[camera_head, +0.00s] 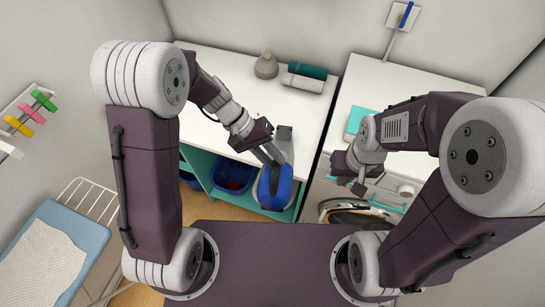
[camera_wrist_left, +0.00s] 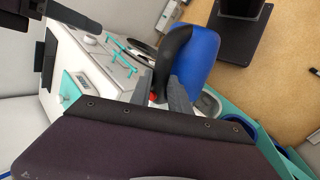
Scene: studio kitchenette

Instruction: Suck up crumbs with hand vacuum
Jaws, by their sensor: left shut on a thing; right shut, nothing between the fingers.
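The hand vacuum (camera_head: 284,192) has a blue body and a grey nozzle that points to the back over the front edge of the white counter (camera_head: 225,75). In the left wrist view the vacuum (camera_wrist_left: 197,60) shows its blue body, a dark handle and a small red part. My left gripper (camera_head: 273,156) is shut on the vacuum's handle; it also shows in the left wrist view (camera_wrist_left: 168,92). My right gripper (camera_head: 350,184) is shut and empty, in front of the right-hand unit. I cannot make out crumbs clearly on the counter.
Teal shelves with a blue basin (camera_head: 233,176) are below. An ironing board (camera_head: 55,250) is at left. The counter's middle looks free.

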